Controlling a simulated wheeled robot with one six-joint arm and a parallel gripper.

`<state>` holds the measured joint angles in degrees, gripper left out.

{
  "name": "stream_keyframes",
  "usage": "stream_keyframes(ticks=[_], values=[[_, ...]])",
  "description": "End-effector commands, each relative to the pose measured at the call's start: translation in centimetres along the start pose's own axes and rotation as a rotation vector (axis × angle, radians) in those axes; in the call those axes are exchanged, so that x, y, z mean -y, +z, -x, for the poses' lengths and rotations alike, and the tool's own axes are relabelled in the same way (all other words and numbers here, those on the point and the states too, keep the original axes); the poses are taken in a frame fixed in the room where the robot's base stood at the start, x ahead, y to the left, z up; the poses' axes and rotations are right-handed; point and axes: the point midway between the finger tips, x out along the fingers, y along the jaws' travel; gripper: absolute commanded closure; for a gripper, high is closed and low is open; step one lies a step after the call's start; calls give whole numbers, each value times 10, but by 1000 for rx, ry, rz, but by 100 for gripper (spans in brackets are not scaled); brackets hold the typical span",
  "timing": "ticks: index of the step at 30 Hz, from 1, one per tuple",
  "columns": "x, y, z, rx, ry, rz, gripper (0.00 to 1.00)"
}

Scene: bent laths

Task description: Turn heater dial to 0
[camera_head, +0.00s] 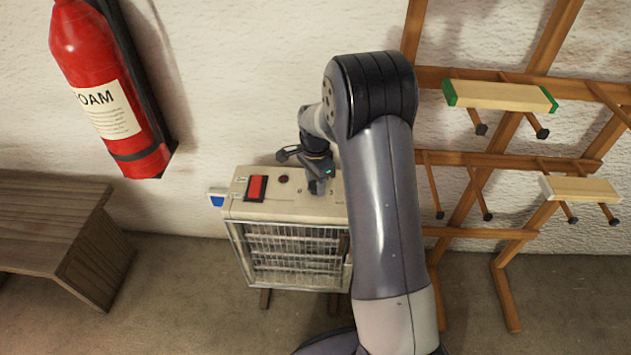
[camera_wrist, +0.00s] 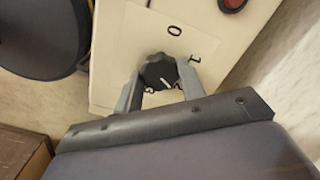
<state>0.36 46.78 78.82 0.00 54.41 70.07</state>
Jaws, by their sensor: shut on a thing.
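The heater (camera_head: 240,212) is a cream box with a wire grille, standing on the floor against the wall. Its top panel also fills the upper part of the wrist view (camera_wrist: 120,45). The heater dial (camera_wrist: 155,68) is a black ribbed knob with a white pointer line. The line points to the lower right in the wrist view, away from the 0 mark (camera_wrist: 175,30). A 1 shows to the right of the dial and a 3 below it; the right finger covers part of the scale. My gripper (camera_wrist: 160,74) is shut on the dial, one finger on each side.
A red rocker switch (camera_head: 256,188) and a dark red lamp (camera_head: 283,179) are on the heater top. A fire extinguisher (camera_head: 105,95) hangs at left above a wooden bench (camera_head: 60,235). A wooden rack (camera_head: 470,160) stands at right.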

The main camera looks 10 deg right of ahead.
Motion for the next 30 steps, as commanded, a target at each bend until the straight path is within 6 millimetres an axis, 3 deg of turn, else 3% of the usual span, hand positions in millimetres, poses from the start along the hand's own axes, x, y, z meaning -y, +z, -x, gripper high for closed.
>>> stream_keyframes(ticks=[11,30], values=[[0,0,1,0,-1,105,85],[0,0,2,-1,-1,678,85]])
